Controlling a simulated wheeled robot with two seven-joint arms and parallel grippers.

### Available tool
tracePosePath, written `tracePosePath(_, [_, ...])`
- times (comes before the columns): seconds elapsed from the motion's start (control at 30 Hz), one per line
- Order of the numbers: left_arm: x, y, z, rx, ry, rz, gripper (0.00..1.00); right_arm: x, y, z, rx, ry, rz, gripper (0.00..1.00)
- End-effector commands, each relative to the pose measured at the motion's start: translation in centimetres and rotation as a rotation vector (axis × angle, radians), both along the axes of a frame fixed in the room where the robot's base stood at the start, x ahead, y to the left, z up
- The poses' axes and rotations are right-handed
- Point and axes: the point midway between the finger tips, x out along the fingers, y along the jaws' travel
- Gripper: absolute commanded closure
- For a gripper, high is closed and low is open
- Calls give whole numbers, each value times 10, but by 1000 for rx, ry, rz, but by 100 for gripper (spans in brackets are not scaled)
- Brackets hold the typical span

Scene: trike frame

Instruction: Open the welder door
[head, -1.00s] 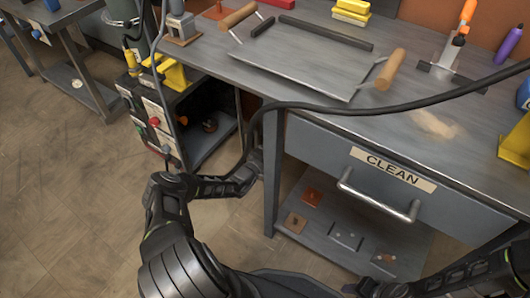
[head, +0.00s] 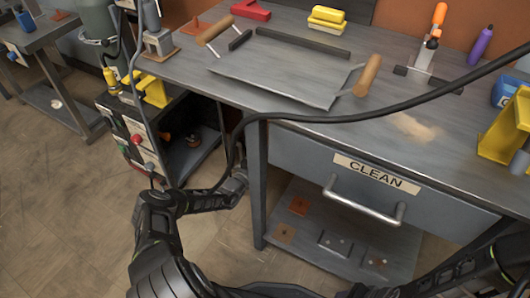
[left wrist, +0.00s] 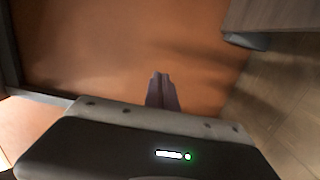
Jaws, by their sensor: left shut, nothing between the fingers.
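The welder (head: 137,137) stands at the left beside the workbench, with red and green buttons on its front panel. Its right side shows a dark open compartment (head: 200,150) with a small copper-coloured part inside. I cannot clearly pick out the door in the head view. My left gripper (head: 238,178) is low, between the compartment and the workbench's front leg, partly behind a black cable. In the left wrist view its fingers (left wrist: 162,90) are shut and empty before an orange-brown surface; I cannot tell what that surface is or whether they touch it. My right gripper is not visible.
The workbench (head: 290,85) has a drawer marked CLEAN with a metal handle (head: 365,205), and a lower shelf (head: 330,245). A black cable (head: 370,115) crosses its top. A metal tray (head: 280,75) lies there. The floor (head: 60,215) left of my arm is clear.

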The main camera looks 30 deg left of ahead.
Motion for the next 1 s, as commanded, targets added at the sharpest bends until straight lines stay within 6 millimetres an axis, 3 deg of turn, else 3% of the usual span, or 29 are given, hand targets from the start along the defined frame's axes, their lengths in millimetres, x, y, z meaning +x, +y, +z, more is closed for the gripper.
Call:
tracePosePath(0.57, [-6,1,1,0,1,0,100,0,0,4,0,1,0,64])
tracePosePath(1.0, [-69,7,2,-1,1,1,100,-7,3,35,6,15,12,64])
